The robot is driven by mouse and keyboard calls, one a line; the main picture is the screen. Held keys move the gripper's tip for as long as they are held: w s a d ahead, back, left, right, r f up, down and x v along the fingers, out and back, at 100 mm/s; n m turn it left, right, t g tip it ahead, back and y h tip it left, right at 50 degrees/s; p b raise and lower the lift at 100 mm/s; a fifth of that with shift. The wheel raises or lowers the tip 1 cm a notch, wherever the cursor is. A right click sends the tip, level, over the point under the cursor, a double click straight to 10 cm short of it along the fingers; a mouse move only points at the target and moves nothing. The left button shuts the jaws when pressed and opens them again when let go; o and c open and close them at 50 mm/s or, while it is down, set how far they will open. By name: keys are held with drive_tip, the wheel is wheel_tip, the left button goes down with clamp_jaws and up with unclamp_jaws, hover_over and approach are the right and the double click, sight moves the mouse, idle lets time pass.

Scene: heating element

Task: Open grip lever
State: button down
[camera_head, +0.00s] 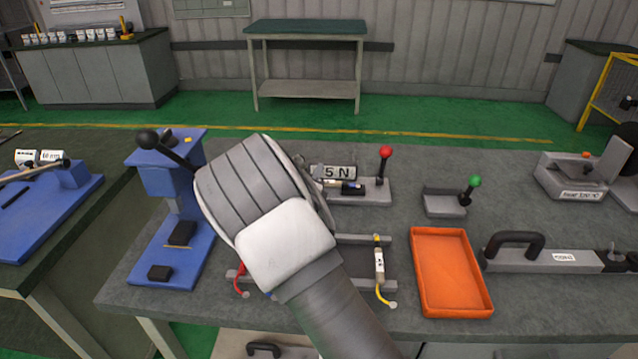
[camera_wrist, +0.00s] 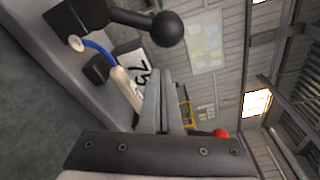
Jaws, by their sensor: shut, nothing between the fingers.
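A lever with a black ball knob (camera_wrist: 166,28) shows in the wrist view on a grey fixture (camera_wrist: 62,50). My gripper (camera_wrist: 158,75) is shut and empty, its fingertips just below the knob in the picture and apart from it. A pale fitting with a blue wire (camera_wrist: 97,48) and a label plate (camera_wrist: 138,72) lie beside the fingers. In the head view my wrist hides the fingers and this black-knobbed lever. A red-ball lever (camera_head: 386,153) and a green-ball lever (camera_head: 475,182) stand to the right. I cannot tell which one is the grip lever.
A blue press (camera_head: 165,185) with its own black-ball handle stands left of my arm. An orange tray (camera_head: 419,275) lies to the right. A grey bar with a black handle (camera_head: 520,260) is farther right. Bare tabletop (camera_head: 480,145) shows at the back.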

sight(294, 159)
drive_tip(key=shift+s+a+r, duration=0.15)
drive_tip(key=shift+a+r, duration=0.2)
drive_tip(key=shift+a, duration=0.3)
drive_tip(key=shift+s+a+r, duration=0.15)
drive_tip(key=shift+a+r, duration=0.15)
drive_tip(key=shift+a, duration=0.3)
drive_tip(key=shift+r, duration=0.1)
drive_tip(key=shift+a+r+n+p, duration=0.15)
drive_tip(key=shift+n+p, duration=0.15)
drive_tip(key=shift+p, duration=0.3)
drive_tip(key=shift+a+r+n+p, duration=0.15)
drive_tip(key=shift+r+n+p, duration=0.2)
drive_tip(key=shift+p, duration=0.35)
drive_tip(key=a+r+n+p, duration=0.1)
drive_tip(key=n+p, duration=0.1)
drive_tip(key=p, duration=0.1)
drive_tip(key=shift+a+r+t+p, duration=0.1)
drive_tip(key=shift+t+p, duration=0.2)
drive_tip(key=shift+p, duration=0.1)
drive_tip(key=n+p, duration=0.1)
drive_tip(key=a+n+p, duration=0.1)
drive_tip(key=n, duration=0.1)
drive_tip(key=shift+a+r+h+p, duration=0.25)
drive_tip(key=shift+r+h+p, duration=0.05)
drive_tip(key=shift+p, duration=0.05)
drive_tip(key=shift+a+r+p, duration=0.1)
drive_tip(key=shift+a+p, duration=0.2)
drive_tip(key=shift+p, duration=0.05)
drive_tip(key=shift+a, duration=0.1)
drive_tip(key=shift+w, duration=0.1)
